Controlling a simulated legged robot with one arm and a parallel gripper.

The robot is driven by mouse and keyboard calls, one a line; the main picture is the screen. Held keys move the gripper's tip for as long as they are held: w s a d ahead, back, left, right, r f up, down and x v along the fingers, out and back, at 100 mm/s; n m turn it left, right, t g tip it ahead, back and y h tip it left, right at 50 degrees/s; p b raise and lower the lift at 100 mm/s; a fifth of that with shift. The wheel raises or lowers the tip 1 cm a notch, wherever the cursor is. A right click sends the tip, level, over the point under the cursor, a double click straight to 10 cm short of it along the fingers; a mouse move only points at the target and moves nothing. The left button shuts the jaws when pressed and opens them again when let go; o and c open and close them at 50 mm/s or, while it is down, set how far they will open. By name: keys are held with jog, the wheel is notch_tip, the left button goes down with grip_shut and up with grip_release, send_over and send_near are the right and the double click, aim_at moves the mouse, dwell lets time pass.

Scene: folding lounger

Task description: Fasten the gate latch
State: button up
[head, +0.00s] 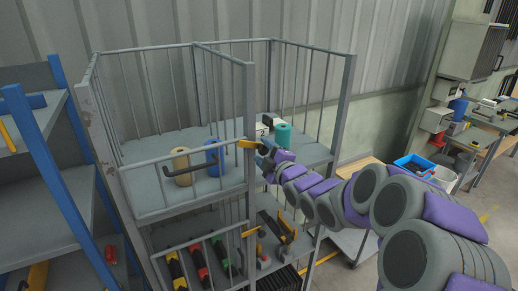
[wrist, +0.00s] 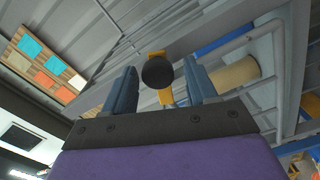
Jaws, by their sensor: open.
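The gate latch has a yellow part (head: 248,144) on the corner post of the grey wire cage, in the head view. A dark bent bar (head: 214,165) shows just left of it, in front of the spools. My gripper (head: 263,155) is right beside the post, close to the latch. In the wrist view my gripper (wrist: 160,78) is open, with its two blue-grey fingers apart. A round black knob (wrist: 158,72) shows between them, with yellow latch parts (wrist: 165,96) around it. Whether the fingers touch the knob I cannot tell.
A yellow spool (head: 181,166), a blue spool (head: 213,158) and a teal spool (head: 283,134) stand on the cage's upper shelf. Tools hang or lie below. A blue-framed rack (head: 45,150) stands left. A workbench (head: 480,143) and blue bin (head: 413,168) are at the right.

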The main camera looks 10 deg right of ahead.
jog(key=shift+w+d, duration=0.65)
jog(key=shift+d, duration=0.1)
jog(key=shift+a, duration=1.65)
jog(key=c, duration=0.3)
jog(key=shift+s, duration=0.1)
jog(key=shift+c, duration=0.9)
jog(key=shift+d+f, duration=0.2)
jog(key=shift+d, duration=0.75)
jog(key=c, duration=0.4)
jog(key=shift+d, duration=0.1)
jog(key=shift+c, duration=0.9)
jog(key=shift+a, duration=0.2)
grip_shut()
